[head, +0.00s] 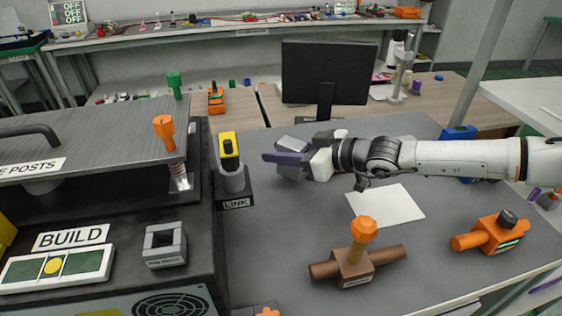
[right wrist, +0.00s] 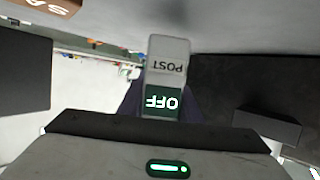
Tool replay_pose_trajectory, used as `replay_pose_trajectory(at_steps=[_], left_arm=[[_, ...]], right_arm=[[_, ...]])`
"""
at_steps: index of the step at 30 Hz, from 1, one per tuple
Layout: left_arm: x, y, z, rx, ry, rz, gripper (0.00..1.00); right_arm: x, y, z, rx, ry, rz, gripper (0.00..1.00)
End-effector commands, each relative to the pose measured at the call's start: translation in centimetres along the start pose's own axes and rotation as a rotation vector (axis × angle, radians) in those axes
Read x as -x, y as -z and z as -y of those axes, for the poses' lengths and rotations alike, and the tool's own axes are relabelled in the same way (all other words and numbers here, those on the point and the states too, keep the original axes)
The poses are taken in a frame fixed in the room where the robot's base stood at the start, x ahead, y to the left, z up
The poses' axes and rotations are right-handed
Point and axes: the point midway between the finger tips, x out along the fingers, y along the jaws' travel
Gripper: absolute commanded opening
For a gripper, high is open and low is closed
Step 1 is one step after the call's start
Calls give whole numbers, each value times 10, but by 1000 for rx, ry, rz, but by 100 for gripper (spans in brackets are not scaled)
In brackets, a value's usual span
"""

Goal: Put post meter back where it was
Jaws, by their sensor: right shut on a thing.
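The post meter (right wrist: 166,58) is a small light-grey block marked POST with a green screen reading OFF. In the right wrist view it sits between my purple fingers, its lettering upside down. In the head view my right gripper (head: 283,159) is shut on it above the grey table, right of the LINK stand; a grey piece (head: 291,144) at the fingers appears to be the meter, largely hidden. A grey block with a square opening (head: 165,245) and a small, hard-to-read label stands on the dark bench at left, empty. My left gripper is not in view.
The LINK stand (head: 235,180) with a yellow-topped device is close left of my gripper. A monitor (head: 328,75) stands behind. A brown valve with orange knob (head: 357,262), an orange device (head: 492,233) and white paper (head: 386,205) lie in front. The BUILD panel (head: 56,265) is at left.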

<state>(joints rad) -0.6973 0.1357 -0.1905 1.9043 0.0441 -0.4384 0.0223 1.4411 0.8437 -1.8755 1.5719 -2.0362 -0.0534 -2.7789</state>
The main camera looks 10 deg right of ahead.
Motion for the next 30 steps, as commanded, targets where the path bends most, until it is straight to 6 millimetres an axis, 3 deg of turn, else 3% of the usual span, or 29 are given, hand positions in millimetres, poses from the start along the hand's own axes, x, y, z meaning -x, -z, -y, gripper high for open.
replay_pose_trajectory(at_steps=[6, 17, 18, 21, 30], left_arm=[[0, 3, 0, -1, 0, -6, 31], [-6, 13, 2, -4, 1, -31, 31], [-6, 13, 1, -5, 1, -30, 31], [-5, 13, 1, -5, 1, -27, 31], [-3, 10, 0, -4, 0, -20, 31]], right_arm=[[-9, -22, 1, -2, 1, -3, 0], [-10, -27, 0, -1, 1, -3, 0], [-10, -28, 0, -1, 1, 0, 34], [-10, -27, 0, -1, 1, 1, 50], [-9, -26, 0, -1, 1, 0, 50]])
